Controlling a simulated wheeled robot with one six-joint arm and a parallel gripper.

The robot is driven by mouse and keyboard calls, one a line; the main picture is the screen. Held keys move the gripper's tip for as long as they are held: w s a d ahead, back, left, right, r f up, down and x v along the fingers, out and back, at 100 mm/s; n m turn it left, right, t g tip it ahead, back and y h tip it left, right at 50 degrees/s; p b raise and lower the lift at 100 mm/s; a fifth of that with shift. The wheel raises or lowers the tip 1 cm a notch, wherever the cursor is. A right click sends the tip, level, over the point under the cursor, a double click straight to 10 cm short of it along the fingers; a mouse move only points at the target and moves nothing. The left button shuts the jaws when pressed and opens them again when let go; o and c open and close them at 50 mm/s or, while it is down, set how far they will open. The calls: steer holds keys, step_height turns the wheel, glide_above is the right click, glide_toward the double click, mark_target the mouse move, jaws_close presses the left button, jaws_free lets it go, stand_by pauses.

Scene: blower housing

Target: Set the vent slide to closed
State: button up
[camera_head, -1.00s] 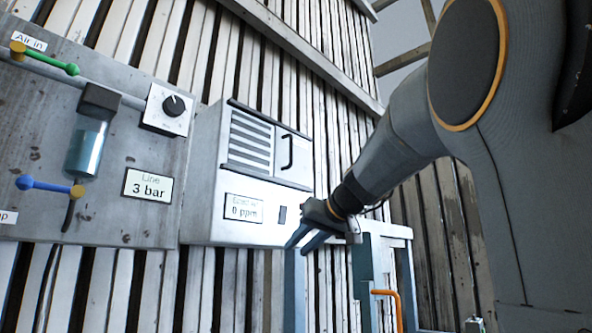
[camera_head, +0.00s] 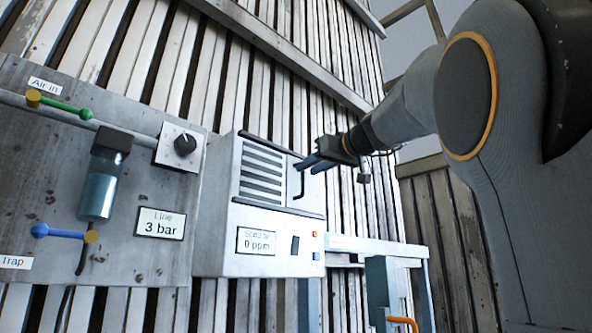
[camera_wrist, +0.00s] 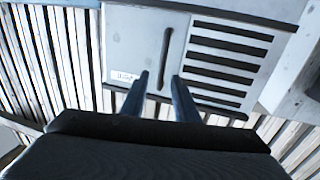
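The vent (camera_head: 262,172) on the front of the pale blower housing (camera_head: 215,220) has dark slots, uncovered in view. The vent slide is a plain plate beside the slots, on their right in the head view, with a dark bar handle (camera_head: 301,186). In the wrist view the slide (camera_wrist: 133,40) is left of the slots (camera_wrist: 225,60), and its handle (camera_wrist: 166,50) runs up and down. My gripper (camera_head: 303,164) is at the slide's upper right in the head view. In the wrist view its fingers (camera_wrist: 159,78) are apart, with the handle's end between them; contact cannot be told.
Rails (camera_head: 280,207) border the vent. A display reading 0 ppm (camera_head: 257,242) and a dark switch (camera_head: 295,245) sit below it. A panel (camera_head: 45,195) with valves, a dial and a 3 bar display is at the left.

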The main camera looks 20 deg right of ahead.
steer(key=shift+w+a, duration=0.2)
steer(key=shift+w, duration=0.4)
